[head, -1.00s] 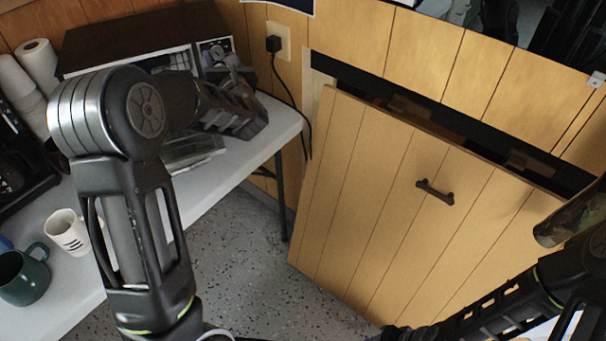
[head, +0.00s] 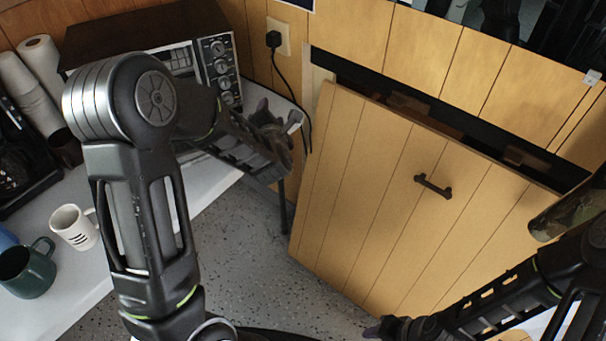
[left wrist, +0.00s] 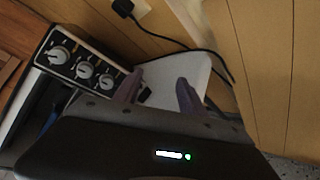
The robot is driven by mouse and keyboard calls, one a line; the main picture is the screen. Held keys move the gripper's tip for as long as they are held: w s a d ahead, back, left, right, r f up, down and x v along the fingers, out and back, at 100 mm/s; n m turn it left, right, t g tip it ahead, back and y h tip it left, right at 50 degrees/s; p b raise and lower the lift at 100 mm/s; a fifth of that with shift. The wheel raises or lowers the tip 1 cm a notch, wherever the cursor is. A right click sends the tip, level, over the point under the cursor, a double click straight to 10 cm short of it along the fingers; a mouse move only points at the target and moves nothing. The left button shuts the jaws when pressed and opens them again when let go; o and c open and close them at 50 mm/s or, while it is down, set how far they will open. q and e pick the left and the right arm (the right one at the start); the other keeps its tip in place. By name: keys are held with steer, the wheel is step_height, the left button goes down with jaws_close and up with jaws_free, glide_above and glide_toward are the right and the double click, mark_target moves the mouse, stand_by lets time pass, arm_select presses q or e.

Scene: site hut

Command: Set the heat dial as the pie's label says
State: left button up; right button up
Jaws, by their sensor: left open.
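The toaster oven (head: 130,35) stands on the white table at the back left, with a column of several round dials on its dark control panel (head: 221,68). In the left wrist view the panel (left wrist: 70,48) shows three pale dials at upper left; their markings are too small to read. My left gripper (head: 282,118) is open and empty, to the right of and nearer than the panel, apart from it. Its two purple-grey fingers also show in the left wrist view (left wrist: 158,92). My right gripper (head: 385,328) is low at the bottom edge, its fingers partly cut off. I see no pie or label.
A white mug (head: 73,228) and a dark green mug (head: 27,270) stand on the white table (head: 75,290). Paper rolls (head: 40,65) stand left of the oven. A plug and cord (head: 275,45) hang on the wall. A leaning wooden panel with a handle (head: 400,200) fills the right.

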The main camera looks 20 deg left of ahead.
arm_select(q)
steer(key=s+d+f+m+g+h+p, duration=0.3)
steer(key=s+d+f+m+h, duration=0.2)
steer(key=d+f+m, duration=0.6)
steer(key=shift+s+d+f+m+p, duration=0.25)
steer(key=shift+s+f+m+p, duration=0.05)
steer(key=shift+s+f, duration=0.6)
steer(key=shift+r, duration=0.15)
steer(key=s+d+f+m+g+h, duration=0.2)
steer(key=s+d+f+m+g, duration=0.1)
steer(key=s, duration=0.5)
steer(key=s+d+f+m+g+h, duration=0.2)
steer(key=s+d+f+m+g, duration=0.1)
steer(key=s+d+f+m, duration=0.3)
steer(key=s+d+f+m+g+h, duration=0.1)
steer(key=s+d+f+m+g, duration=0.2)
steer(key=s, duration=0.9)
steer(key=d+f+m, duration=0.2)
steer(key=d+m, duration=0.1)
steer(key=m, duration=0.1)
steer(key=shift+s+d+m+h, duration=0.2)
steer(key=shift+d+m+h, duration=0.1)
steer(key=shift+h, duration=0.1)
